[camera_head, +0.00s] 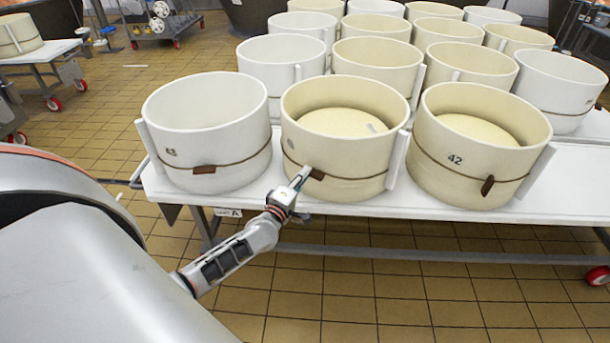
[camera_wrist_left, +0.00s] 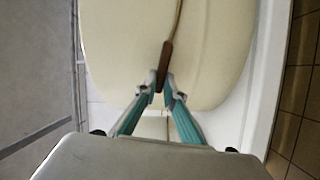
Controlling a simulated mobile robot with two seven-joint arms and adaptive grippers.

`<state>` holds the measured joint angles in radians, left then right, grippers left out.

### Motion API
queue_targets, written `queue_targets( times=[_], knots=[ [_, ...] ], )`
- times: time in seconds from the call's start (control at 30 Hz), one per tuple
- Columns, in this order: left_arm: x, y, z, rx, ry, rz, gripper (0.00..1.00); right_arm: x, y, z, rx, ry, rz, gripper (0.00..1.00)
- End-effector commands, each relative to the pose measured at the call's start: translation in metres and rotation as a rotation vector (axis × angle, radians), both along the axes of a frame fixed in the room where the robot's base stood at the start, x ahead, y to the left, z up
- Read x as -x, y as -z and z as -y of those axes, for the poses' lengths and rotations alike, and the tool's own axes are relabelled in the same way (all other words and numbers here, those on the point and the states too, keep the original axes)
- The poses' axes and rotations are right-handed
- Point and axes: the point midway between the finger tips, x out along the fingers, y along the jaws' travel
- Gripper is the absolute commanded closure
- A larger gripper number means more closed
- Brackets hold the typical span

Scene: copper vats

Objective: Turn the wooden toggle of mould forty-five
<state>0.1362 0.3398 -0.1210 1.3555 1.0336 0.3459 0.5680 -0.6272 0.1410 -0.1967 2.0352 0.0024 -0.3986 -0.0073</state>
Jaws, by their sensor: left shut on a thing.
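The front-middle cream mould (camera_head: 345,165) stands on the white table with a brown cord around it. Its own number is not readable, so I cannot tell whether it is forty-five. Its wooden toggle (camera_head: 317,174) lies along the cord, roughly level. My left gripper (camera_head: 304,174) reaches it from below left and is shut on the toggle. In the left wrist view, the two teal fingers (camera_wrist_left: 163,92) close on the lower end of the toggle (camera_wrist_left: 166,62), against the mould wall (camera_wrist_left: 120,50). My right gripper is not in view.
A white mould (camera_head: 205,130) with a level toggle (camera_head: 204,169) stands to the left. Several more moulds fill the table (camera_head: 440,207) behind. Tiled floor lies free in front.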

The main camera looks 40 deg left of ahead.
Motion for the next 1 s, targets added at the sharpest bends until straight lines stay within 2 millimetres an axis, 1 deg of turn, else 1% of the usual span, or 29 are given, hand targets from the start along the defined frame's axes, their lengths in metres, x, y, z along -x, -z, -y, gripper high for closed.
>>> queue_targets(
  times=[0.2, 0.4, 0.9, 0.93, 1.0],
  knots=[
    [0.0006, 0.0037, -0.0005, 0.109, 0.000, 0.016, 1.00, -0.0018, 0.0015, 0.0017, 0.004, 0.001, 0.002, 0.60],
    [0.0005, 0.0043, -0.0002, 0.163, 0.000, 0.026, 1.00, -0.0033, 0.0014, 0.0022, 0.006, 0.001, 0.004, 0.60],
    [0.0005, 0.0043, 0.0001, 0.182, 0.000, 0.029, 1.00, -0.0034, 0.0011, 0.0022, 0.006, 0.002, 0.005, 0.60],
    [0.0004, 0.0043, 0.0001, 0.182, 0.000, 0.029, 0.89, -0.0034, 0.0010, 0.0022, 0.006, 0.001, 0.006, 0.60],
    [0.0004, 0.0042, 0.0000, 0.181, 0.000, 0.029, 0.74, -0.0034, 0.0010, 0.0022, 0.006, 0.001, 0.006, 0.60]
  ],
)
